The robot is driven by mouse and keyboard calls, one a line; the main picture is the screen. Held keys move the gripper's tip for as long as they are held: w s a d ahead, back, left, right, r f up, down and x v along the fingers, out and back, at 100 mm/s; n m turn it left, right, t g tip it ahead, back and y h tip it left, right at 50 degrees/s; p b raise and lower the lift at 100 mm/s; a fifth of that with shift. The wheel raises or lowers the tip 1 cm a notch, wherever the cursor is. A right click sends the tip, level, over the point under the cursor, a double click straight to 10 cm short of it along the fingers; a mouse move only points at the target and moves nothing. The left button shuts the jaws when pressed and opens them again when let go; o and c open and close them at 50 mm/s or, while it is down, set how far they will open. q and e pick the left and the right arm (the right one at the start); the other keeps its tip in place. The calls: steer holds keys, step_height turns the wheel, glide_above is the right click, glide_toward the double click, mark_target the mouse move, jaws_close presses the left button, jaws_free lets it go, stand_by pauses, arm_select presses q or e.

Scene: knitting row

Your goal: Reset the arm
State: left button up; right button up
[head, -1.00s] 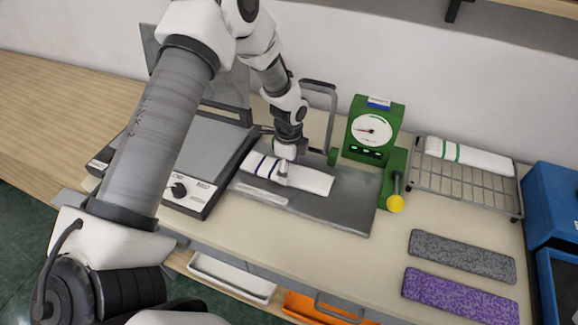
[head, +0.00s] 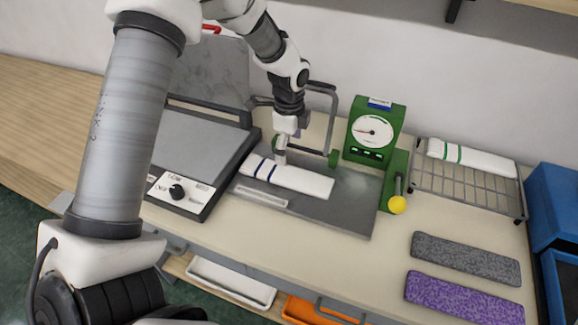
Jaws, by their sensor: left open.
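My left arm comes in from the left and reaches over the bench. My left gripper (head: 281,157) is open and points down just above the white roll with blue stripes (head: 300,181). I cannot tell whether its fingertips still touch the roll. The roll lies on the grey metal plate (head: 345,215) in front of the green-handled frame. My right gripper is not in view.
The green dial device (head: 375,128) with a yellow-knobbed lever (head: 398,204) stands right of the plate. A wire rack (head: 465,190) holds a green-striped white roll (head: 470,158). A grey strip (head: 465,258) and a purple strip (head: 463,298) lie in front. A hot-plate-like press (head: 195,145) stands left.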

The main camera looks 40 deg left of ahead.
arm_select(q)
step_height(320, 180, up, 3)
steer(key=shift+r, duration=0.2)
steer(key=shift+r, duration=0.1)
